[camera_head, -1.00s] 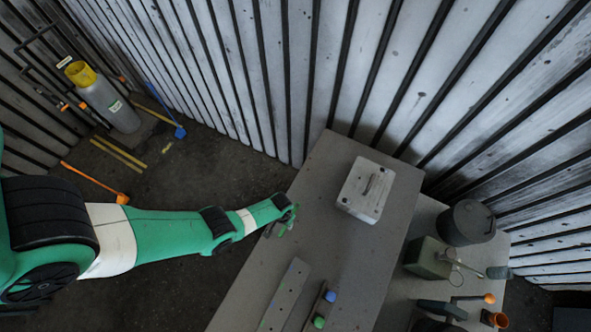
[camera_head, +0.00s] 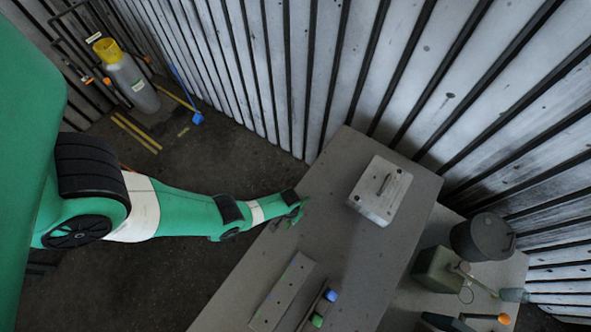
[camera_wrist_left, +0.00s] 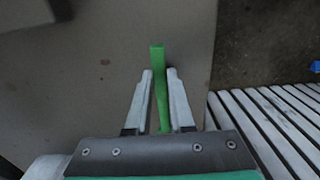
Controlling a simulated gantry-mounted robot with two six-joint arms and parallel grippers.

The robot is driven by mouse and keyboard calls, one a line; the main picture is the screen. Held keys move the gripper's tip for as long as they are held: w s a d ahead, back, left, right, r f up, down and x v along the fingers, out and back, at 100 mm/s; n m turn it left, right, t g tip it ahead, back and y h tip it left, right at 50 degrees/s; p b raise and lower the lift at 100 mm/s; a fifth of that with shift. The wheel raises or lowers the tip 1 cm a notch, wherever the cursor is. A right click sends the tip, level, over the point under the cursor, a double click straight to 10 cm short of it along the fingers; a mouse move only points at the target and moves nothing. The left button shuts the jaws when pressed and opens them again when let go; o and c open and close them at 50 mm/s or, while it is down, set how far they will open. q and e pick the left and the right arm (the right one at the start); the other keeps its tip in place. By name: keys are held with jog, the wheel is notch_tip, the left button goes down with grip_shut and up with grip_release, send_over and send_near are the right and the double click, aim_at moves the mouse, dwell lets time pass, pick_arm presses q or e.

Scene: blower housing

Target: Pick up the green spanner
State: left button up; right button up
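The green spanner (camera_wrist_left: 159,65) shows in the left wrist view as a narrow bright green bar. It lies between the two pale fingers of my left gripper (camera_wrist_left: 159,74) and sticks out past their tips. The fingers are close on both sides of it, with little or no gap at the tips. Its near end is hidden by the gripper body. In the head view my left gripper (camera_head: 297,215) is at the left edge of the grey table, and the spanner is hard to make out from the green arm. My right gripper is not in view.
On the grey table (camera_head: 335,245) stand a pale box with a handle (camera_head: 381,188), a flat metal bar (camera_head: 283,290), and a small rail with blue and green knobs (camera_head: 317,308). A dark drum (camera_head: 482,237) and a green box (camera_head: 434,268) stand farther right. Slatted walls close in behind.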

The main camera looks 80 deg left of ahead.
pick_arm(q)
grip_shut()
jog(key=shift+r, duration=0.1)
